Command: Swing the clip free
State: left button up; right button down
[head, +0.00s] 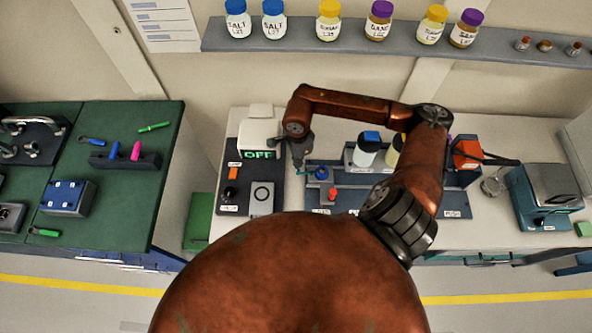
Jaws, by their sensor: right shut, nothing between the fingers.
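I cannot make out the clip for certain; my right gripper may hide it. My right gripper (299,164) points down, shut and empty, at the right edge of the dark panel (241,188). It is just right of the white unit (261,121) with its green "OFF" display (258,155). A small teal part shows by the fingertips, too small to name. A blue-topped piece (321,173) and a red-topped piece (332,194) stand on the blue-grey tray (453,206) right of the gripper. My left gripper is not in view.
The panel also carries an orange switch (234,171), a knob and a grey plate (262,197). Capped bottles (367,151) stand behind my right arm. A balance-like instrument (544,194) is at right. A jar shelf (400,44) runs above. A green bench (110,210) is at left.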

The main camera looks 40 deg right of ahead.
jog(key=shift+s+a, duration=0.3)
jog(key=shift+a, duration=0.1)
jog(key=shift+s, duration=0.1)
jog(key=shift+s+a, duration=0.4)
jog(key=shift+s, duration=0.2)
dwell(0.3)
jog(key=shift+s+a+b, duration=0.25)
jog(key=shift+s+b, duration=0.1)
jog(key=shift+s, duration=0.15)
